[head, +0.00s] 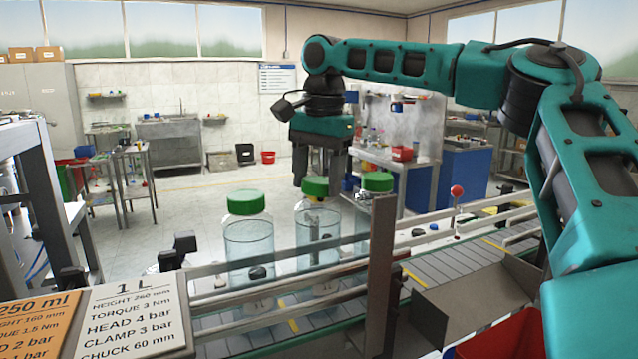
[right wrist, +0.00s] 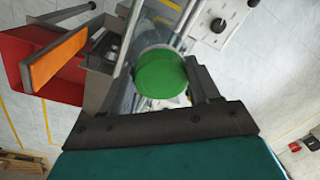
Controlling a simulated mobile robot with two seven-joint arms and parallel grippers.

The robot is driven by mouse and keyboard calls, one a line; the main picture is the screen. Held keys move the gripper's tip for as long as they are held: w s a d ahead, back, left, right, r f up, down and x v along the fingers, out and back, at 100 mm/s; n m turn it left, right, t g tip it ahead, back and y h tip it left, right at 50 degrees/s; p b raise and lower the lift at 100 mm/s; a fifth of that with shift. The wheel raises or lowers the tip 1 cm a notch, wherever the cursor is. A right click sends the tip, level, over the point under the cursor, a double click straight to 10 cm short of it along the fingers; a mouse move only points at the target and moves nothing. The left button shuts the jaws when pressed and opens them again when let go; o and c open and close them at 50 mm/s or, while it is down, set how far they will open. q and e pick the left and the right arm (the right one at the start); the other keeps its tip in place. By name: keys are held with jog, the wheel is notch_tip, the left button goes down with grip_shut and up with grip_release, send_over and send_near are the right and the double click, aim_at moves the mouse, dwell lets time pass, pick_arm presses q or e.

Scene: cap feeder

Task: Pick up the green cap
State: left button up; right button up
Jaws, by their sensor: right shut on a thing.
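Three clear bottles with green caps stand in a row along the conveyor in the head view. My right gripper (head: 319,176) comes down from above over the middle bottle (head: 316,240). Its dark fingers are either side of the middle green cap (head: 315,187), shut on it. In the right wrist view this green cap (right wrist: 161,73) sits between the fingers. The cap is at the top of the bottle; I cannot tell whether it is clear of the neck. The left cap (head: 246,202) and right cap (head: 378,181) are on their bottles. My left gripper is not in view.
Metal rails (head: 290,268) run along the conveyor (head: 455,262), with a brown post (head: 381,270) in front. An orange sign (head: 35,320) and a white sign (head: 132,318) stand at front left. A red bin (head: 500,338) is at front right, below my right arm.

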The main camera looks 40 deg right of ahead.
aim_at(318, 181)
jog(key=shift+r, duration=0.1)
notch_tip(318, 181, up, 10)
dwell(0.5)
